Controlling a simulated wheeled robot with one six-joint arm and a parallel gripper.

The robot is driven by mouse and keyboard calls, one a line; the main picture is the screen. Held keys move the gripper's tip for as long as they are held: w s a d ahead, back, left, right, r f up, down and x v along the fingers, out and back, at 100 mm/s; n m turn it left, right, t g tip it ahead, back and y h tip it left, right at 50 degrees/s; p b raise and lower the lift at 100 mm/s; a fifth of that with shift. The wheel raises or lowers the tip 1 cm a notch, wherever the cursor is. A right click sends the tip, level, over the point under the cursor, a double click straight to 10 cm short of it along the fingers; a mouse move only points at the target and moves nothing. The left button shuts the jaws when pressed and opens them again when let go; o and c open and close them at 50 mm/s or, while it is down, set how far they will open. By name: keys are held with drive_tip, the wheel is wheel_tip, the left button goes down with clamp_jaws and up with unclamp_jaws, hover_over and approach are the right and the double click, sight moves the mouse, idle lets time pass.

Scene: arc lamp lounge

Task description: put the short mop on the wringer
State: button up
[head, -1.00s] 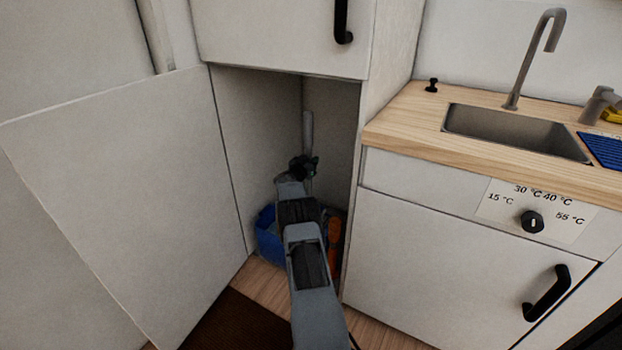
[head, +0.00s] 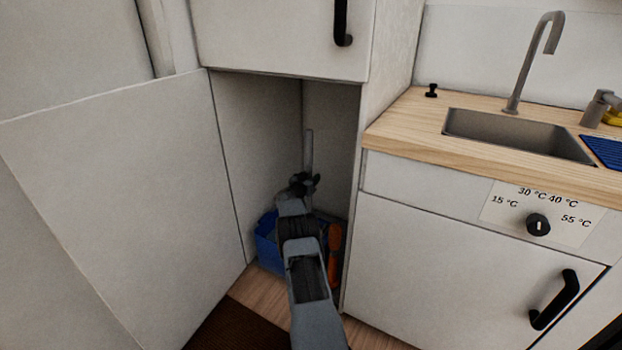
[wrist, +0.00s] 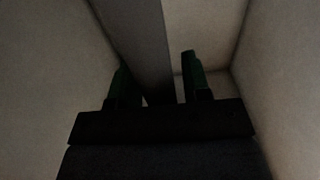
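The short mop (head: 309,150) shows as a grey upright handle inside the open corner cabinet; its head is hidden behind my arm. My gripper (head: 304,182) is around the handle below its top end. In the wrist view, the handle (wrist: 145,45) runs between the two dark green fingers of my gripper (wrist: 157,82), close to the left one, and a thin light gap shows by the right one. The handle has moved with my gripper, so it looks held. A blue bucket (head: 267,243) stands on the cabinet floor, partly behind my arm; I cannot make out the wringer clearly.
An orange object (head: 335,240) stands right of the bucket by the cabinet's side wall. The open cabinet door (head: 130,190) is at left. A counter (head: 405,133) with a sink (head: 515,133) and a drawer front are at right. The cabinet opening is narrow.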

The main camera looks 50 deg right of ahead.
drive_tip(key=shift+o, duration=0.5)
drive_tip(key=shift+r, duration=0.15)
drive_tip(key=p+v, duration=0.4)
drive_tip(key=v, duration=0.8)
drive_tip(key=w+a+r+n+t+y, duration=0.4)
drive_tip(key=w+a+r+t+y, duration=0.15)
drive_tip(key=a+r, duration=0.35)
drive_tip(key=s+a+r+n+t+y, duration=0.1)
drive_tip(key=a+r+n+y, duration=0.15)
drive_tip(key=a, duration=0.45)
drive_tip(key=s+a+r+n+y, duration=0.1)
drive_tip(key=a+n+y, duration=0.15)
drive_tip(key=a, duration=0.35)
drive_tip(key=s+a+r+n+t+y, duration=0.1)
drive_tip(key=s+a+y, duration=0.1)
drive_tip(key=a+y, duration=0.35)
drive_tip(key=s+a+n+g+y, duration=0.1)
drive_tip(key=s+a+n+g, duration=0.25)
drive_tip(key=s+a, duration=0.65)
drive_tip(key=s+a+f+n+g, duration=0.1)
drive_tip(key=s+a+g, duration=0.1)
drive_tip(key=s, duration=0.7)
drive_tip(key=s+a+g, duration=0.2)
drive_tip(key=s+g, duration=0.1)
drive_tip(key=s, duration=0.6)
drive_tip(key=shift+s+f+n+g, duration=0.35)
drive_tip(key=shift+f+g, duration=0.05)
